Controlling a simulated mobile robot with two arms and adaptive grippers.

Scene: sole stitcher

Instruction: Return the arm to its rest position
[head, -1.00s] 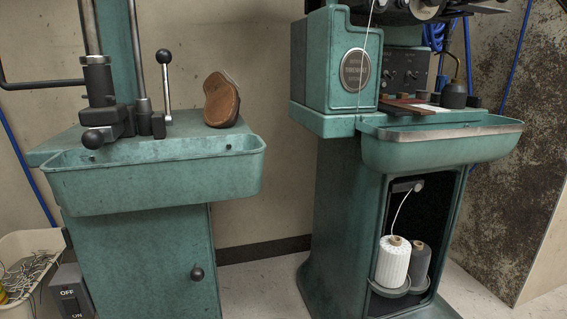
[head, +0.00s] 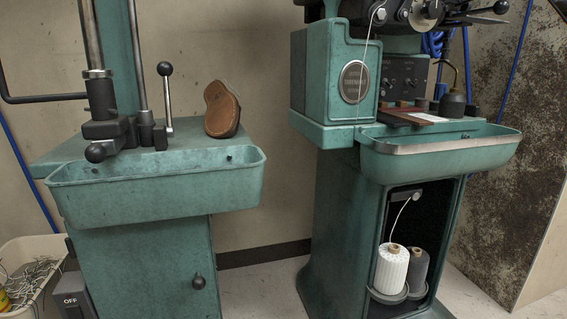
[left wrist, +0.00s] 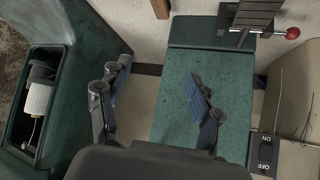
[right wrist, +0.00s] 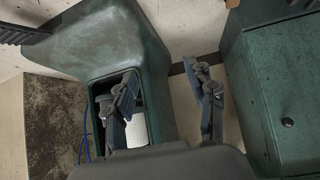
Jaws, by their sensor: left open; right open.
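My left gripper (left wrist: 155,110) shows in the left wrist view with its two fingers spread and nothing between them, over a green machine cabinet and the floor gap beside it. My right gripper (right wrist: 168,105) shows in the right wrist view, also spread and empty, in front of the green stitcher base and its open thread niche. Neither arm nor gripper is visible in the head view.
The left machine has a green tray (head: 160,187) and levers. The right stitcher has a tray (head: 440,156) and a niche with a white thread cone (head: 391,270) and a grey one (head: 417,271). A bin (head: 32,258) of tangled pieces stands at lower left. Floor shows between the machines.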

